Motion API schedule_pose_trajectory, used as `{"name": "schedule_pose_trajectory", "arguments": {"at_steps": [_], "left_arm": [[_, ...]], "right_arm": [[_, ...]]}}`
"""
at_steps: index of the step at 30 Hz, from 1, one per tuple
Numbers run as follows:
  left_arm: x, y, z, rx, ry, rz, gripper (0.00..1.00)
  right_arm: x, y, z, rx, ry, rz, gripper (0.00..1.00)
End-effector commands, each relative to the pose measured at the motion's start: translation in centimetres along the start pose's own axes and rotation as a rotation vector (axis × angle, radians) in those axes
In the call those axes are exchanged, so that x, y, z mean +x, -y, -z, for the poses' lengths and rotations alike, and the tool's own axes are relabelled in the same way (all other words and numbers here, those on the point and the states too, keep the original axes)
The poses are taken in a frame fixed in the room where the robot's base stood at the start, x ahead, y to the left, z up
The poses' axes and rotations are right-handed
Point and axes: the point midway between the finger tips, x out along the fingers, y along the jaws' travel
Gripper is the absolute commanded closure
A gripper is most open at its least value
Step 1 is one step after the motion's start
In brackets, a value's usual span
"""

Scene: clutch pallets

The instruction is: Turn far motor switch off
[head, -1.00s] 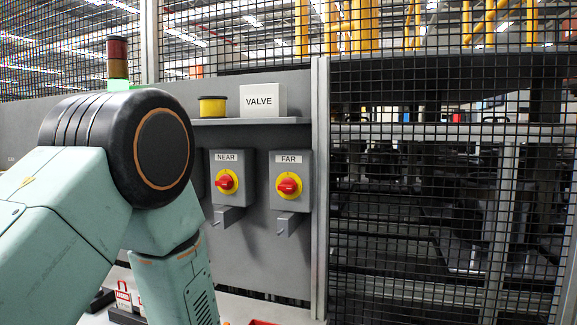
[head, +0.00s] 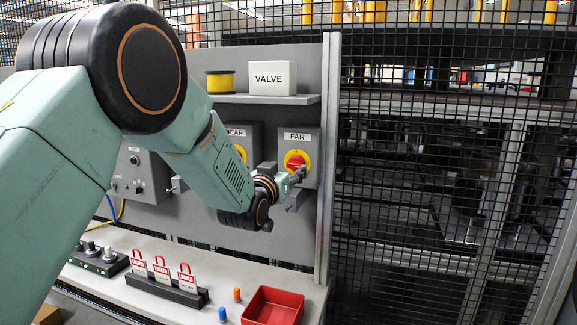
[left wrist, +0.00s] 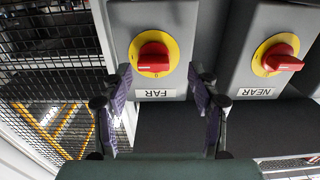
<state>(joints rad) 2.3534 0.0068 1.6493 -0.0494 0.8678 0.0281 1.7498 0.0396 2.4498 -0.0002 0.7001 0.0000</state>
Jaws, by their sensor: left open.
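The far motor switch is a grey box with a FAR label, a yellow dial and a red knob (head: 295,161). In the left wrist view, upside down, its red knob (left wrist: 153,57) lies roughly level across the dial. My left gripper (head: 299,173) is at the front of this switch and partly covers the knob in the head view. In the left wrist view my left gripper (left wrist: 160,82) is open and empty, its fingers to either side of the knob's line. I cannot tell whether they touch it. My right gripper is not in view.
The near switch (left wrist: 277,56) stands beside the far one; my arm partly hides it in the head view. A shelf above holds a VALVE box (head: 269,78) and a yellow spool (head: 220,82). Lockout tags (head: 162,268) and a red bin (head: 273,307) are on the bench below.

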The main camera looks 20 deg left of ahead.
Motion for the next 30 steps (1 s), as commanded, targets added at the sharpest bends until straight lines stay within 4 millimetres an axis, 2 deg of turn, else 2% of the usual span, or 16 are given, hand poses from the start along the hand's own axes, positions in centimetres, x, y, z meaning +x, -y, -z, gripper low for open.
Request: {"name": "schedule_pose_trajectory", "arguments": {"at_steps": [6, 17, 30], "left_arm": [[1.8, -0.1, 0.0, 0.001, 0.000, -0.001, 0.40], [2.1, -0.1, -0.1, 0.001, 0.001, -0.001, 0.40], [2.1, -0.2, 0.0, 0.002, 0.001, -0.003, 0.75]], "right_arm": [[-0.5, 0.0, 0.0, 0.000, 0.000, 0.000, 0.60], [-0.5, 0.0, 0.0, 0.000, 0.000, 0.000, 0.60], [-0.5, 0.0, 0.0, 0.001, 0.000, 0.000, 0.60]]}}
